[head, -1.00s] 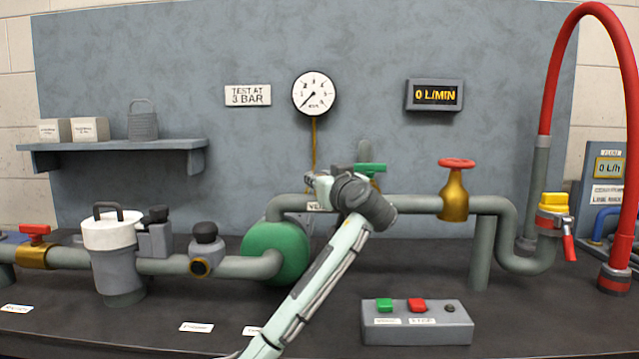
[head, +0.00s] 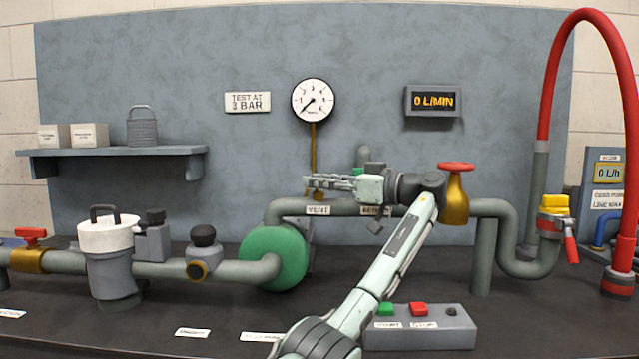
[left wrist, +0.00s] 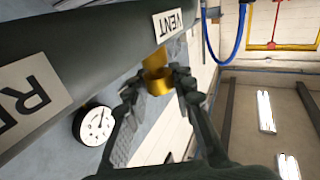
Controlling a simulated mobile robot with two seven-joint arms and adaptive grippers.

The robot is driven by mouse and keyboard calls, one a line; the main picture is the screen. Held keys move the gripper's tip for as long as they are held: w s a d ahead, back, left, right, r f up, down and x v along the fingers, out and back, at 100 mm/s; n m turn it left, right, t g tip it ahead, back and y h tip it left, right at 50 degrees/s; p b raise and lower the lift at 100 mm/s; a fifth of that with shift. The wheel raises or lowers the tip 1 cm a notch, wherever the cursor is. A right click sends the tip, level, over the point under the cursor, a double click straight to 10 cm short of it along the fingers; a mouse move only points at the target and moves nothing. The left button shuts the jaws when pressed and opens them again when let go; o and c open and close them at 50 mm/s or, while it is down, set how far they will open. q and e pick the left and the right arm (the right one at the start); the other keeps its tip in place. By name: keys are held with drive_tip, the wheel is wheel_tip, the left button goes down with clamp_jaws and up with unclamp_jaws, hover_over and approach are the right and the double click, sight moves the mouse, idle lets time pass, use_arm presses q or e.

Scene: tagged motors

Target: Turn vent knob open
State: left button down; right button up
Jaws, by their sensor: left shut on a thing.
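A brass fitting, the visible part of the vent knob (left wrist: 156,80), stands on the grey pipe by the VENT label (head: 318,210). My left gripper (head: 312,183) lies level just above the pipe there, fingers pointing left. In the left wrist view, the gripper (left wrist: 160,84) is shut around the brass part, a finger on each side. In the head view the gripper hides the knob. The top of the knob and its turn angle cannot be told. My right gripper is out of view.
A red-handled brass valve (head: 455,192) stands right of my wrist. The pressure gauge (head: 313,100), its needle low, hangs above on a brass tube. The green pump (head: 276,258) is below left. A button box (head: 418,328) sits in front, close to my forearm.

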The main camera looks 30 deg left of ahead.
use_arm(q)
drive_tip(key=shift+g, duration=0.3)
drive_tip(key=c, duration=1.3)
unclamp_jaws()
drive_tip(key=shift+a, duration=0.1)
drive_tip(key=shift+o, duration=0.2)
drive_tip(key=w+d, duration=0.1)
drive_tip(key=d, duration=1.1)
